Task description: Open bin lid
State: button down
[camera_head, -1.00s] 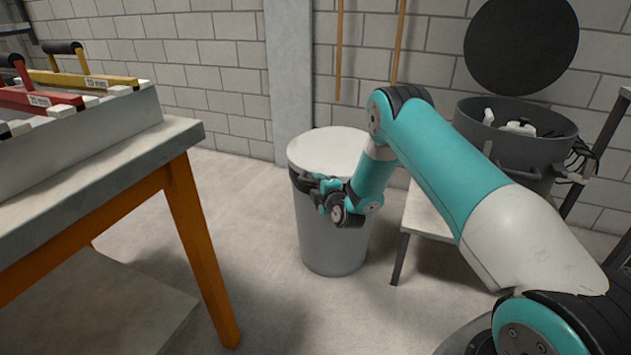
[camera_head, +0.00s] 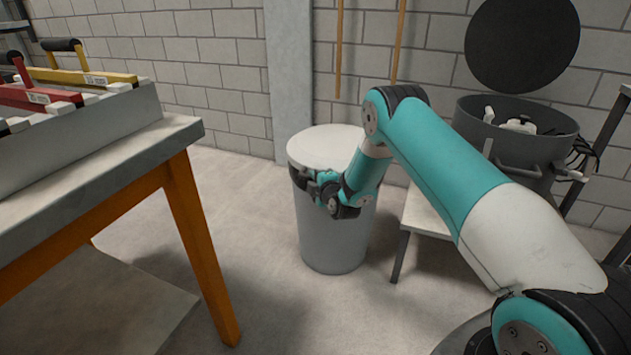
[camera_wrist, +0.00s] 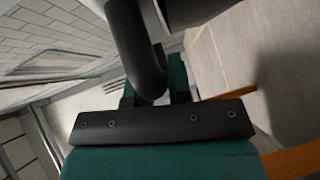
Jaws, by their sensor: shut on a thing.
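The grey bin (camera_head: 330,240) stands upright on the floor in the middle of the head view. Its pale round lid (camera_head: 325,143) lies over the top, nearly flat; whether there is a small gap under it I cannot tell. My gripper (camera_head: 304,178) is at the front left of the bin's rim, just below the lid. In the wrist view a dark curved handle (camera_wrist: 137,45) runs between the fingers of my gripper (camera_wrist: 153,92), which is shut on it. My wrist hides part of the bin's front in the head view.
A workbench (camera_head: 185,135) with orange legs and a rack of red and yellow handled tools stands at left. A grey pot (camera_head: 510,150) with items inside sits on a low stand at right. The block wall is close behind the bin. Floor between bench and bin is clear.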

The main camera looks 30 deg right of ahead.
aim_at(317, 164)
jog(key=r, duration=0.1)
jog(key=r+p, duration=0.1)
jog(key=r, duration=0.1)
jog(key=r+p, duration=0.1)
jog(key=r, duration=0.1)
jog(key=shift+w+d, duration=0.2)
jog(key=shift+d, duration=0.05)
jog(key=c, duration=1.1)
grip_release()
jog(key=shift+o, duration=0.2)
jog(key=s+r+b, duration=0.2)
jog(key=s+b, duration=1)
jog(key=s, duration=0.5)
jog(key=shift+a+r+b, duration=0.25)
jog(key=shift+a+b, duration=0.15)
jog(key=shift+s, duration=0.1)
